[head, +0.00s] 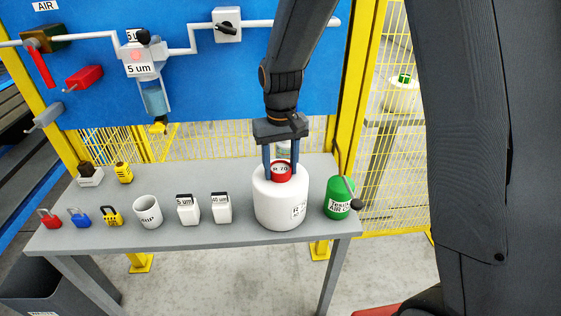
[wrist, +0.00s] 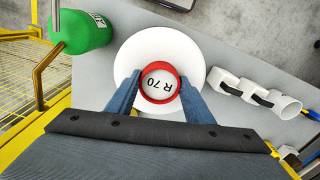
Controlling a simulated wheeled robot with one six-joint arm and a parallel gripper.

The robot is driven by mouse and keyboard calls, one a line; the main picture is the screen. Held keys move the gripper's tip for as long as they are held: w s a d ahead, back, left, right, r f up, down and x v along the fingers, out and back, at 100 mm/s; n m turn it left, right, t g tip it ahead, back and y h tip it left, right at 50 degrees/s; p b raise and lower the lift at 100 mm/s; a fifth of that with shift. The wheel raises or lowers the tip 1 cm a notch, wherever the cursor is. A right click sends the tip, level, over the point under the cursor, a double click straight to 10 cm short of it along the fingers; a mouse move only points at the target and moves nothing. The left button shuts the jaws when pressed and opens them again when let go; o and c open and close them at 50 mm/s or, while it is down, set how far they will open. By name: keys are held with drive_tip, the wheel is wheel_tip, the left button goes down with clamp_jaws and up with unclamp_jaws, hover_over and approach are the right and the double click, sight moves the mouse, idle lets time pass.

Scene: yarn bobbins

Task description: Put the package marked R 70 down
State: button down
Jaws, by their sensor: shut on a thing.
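My gripper (head: 281,172) points down from above and is shut on the red cap, one finger on each side. In the wrist view the white package (wrist: 201,60) shows from above, with the blue fingers of my gripper (wrist: 161,88) around the red cap.
A green canister (head: 339,198) stands close to the right of the package, near the table's right end. Two small white boxes (head: 221,208) and a white cup (head: 148,212) stand to the left. Padlocks (head: 80,217) lie further left. The back middle of the table is clear.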

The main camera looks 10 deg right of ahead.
drive_tip(key=shift+f, duration=0.1)
drive_tip(key=c, duration=0.9)
unclamp_jaws()
